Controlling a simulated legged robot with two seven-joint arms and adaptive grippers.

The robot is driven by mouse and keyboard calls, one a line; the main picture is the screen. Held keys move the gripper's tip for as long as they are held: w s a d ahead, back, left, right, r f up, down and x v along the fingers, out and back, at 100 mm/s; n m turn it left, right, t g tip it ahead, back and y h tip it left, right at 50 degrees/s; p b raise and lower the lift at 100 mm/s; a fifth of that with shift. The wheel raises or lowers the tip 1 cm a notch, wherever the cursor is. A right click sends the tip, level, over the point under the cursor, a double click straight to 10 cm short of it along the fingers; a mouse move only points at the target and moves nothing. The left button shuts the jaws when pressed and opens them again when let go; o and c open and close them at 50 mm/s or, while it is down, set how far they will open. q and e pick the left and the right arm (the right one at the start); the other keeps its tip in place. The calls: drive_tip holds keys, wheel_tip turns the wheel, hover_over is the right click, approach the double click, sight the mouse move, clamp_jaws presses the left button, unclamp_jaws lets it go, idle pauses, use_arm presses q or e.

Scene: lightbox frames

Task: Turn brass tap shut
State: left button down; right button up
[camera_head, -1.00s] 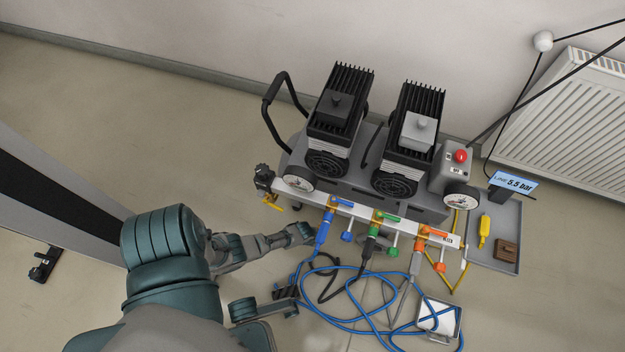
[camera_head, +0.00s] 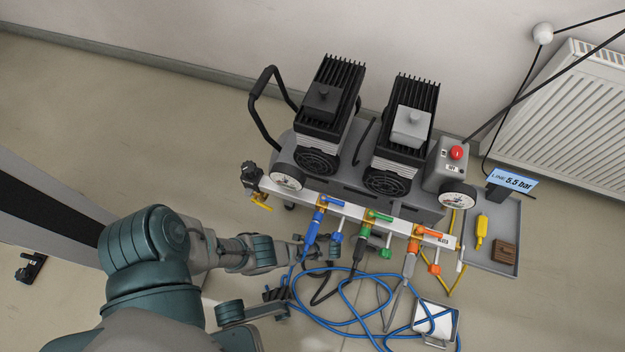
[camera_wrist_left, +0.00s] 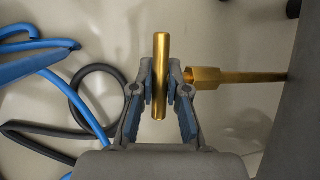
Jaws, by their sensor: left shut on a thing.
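In the left wrist view, an upright brass bar handle (camera_wrist_left: 161,45) of the tap stands between the fingers of my left gripper (camera_wrist_left: 161,72). The fingers are closed on its lower part, and its top sticks out beyond them. A brass stem (camera_wrist_left: 235,77) comes in from the right, just beside the right finger. In the head view, my left forearm (camera_head: 250,250) reaches right to below the left end of the valve rail. The grip and the tap handle cannot be made out there.
The pale valve rail (camera_head: 392,223) carries blue, green and orange levers in front of a twin-motor compressor (camera_head: 325,105). Blue hoses (camera_head: 345,322) and dark hoses lie looped on the floor nearby. A grey tray (camera_head: 490,262) is at the right.

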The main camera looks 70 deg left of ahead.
use_arm(q)
drive_tip(key=shift+w+d, duration=0.15)
drive_tip(key=shift+d, duration=0.05)
idle(0.3)
drive_tip(key=c, duration=1.2)
unclamp_jaws()
drive_tip(key=shift+a, duration=0.1)
drive_tip(key=shift+o, duration=0.2)
drive_tip(key=v, duration=0.7)
drive_tip(key=shift+w, duration=0.1)
